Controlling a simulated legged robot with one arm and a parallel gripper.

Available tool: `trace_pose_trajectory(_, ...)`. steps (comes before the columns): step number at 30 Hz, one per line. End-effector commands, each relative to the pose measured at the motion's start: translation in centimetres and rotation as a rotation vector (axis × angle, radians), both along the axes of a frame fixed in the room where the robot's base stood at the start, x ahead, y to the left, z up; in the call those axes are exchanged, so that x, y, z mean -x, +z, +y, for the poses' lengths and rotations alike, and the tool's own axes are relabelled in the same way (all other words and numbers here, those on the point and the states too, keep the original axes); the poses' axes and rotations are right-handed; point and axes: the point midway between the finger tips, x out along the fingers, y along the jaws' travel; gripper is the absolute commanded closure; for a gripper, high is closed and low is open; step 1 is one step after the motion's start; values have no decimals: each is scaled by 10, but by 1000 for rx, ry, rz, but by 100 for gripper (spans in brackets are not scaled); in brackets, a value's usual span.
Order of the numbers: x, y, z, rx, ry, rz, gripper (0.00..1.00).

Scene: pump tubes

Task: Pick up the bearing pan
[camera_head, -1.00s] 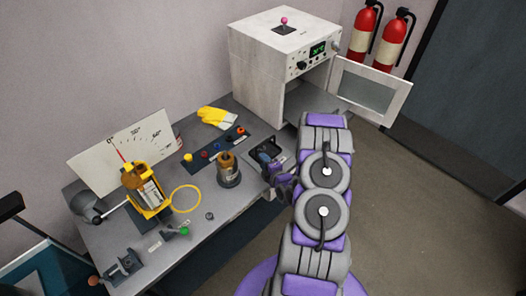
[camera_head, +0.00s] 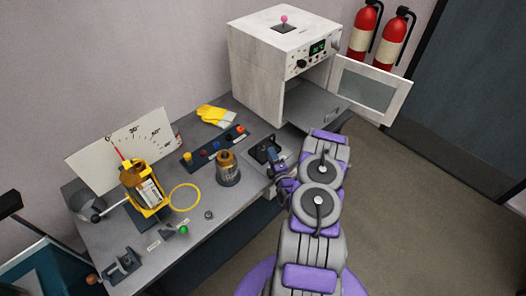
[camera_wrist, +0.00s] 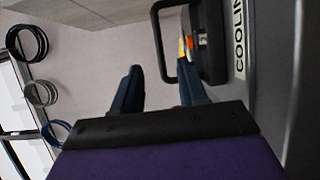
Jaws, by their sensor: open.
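What looks like the bearing pan is a dark, shallow tray (camera_head: 262,146) on the bench, left of the oven opening. It shows in the wrist view as a black body (camera_wrist: 211,45) with a looped handle at the upper right. My gripper (camera_head: 273,160) is at the tray's near side in the head view, partly covering it. In the wrist view my gripper (camera_wrist: 160,80) has its two dark blue fingers apart, with nothing seen between them. The right finger overlaps the handle's lower end in the picture; contact cannot be told.
The white oven (camera_head: 280,70) stands behind with its door (camera_head: 370,90) swung open to the right. A brown-topped canister (camera_head: 228,170) stands left of the tray. A row of coloured knobs (camera_head: 213,149), yellow gloves (camera_head: 217,116) and a gauge board (camera_head: 125,145) are farther left.

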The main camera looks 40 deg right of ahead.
Motion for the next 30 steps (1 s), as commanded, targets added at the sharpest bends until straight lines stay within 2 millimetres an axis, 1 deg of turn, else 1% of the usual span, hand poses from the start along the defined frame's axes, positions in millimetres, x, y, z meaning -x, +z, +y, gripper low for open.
trace_pose_trajectory(3,-18,-1,-7,3,2,0,58)
trace_pose_trajectory(9,-45,3,-9,12,2,-2,58)
trace_pose_trajectory(12,-53,5,-8,14,2,-1,58)
trace_pose_trajectory(17,-59,4,-13,12,1,0,58)
trace_pose_trajectory(20,-70,2,-20,8,0,-4,58)
trace_pose_trajectory(25,-93,1,-29,5,1,-1,58)
trace_pose_trajectory(27,-100,2,-31,6,0,-3,58)
trace_pose_trajectory(30,-105,3,-31,5,0,-1,58)
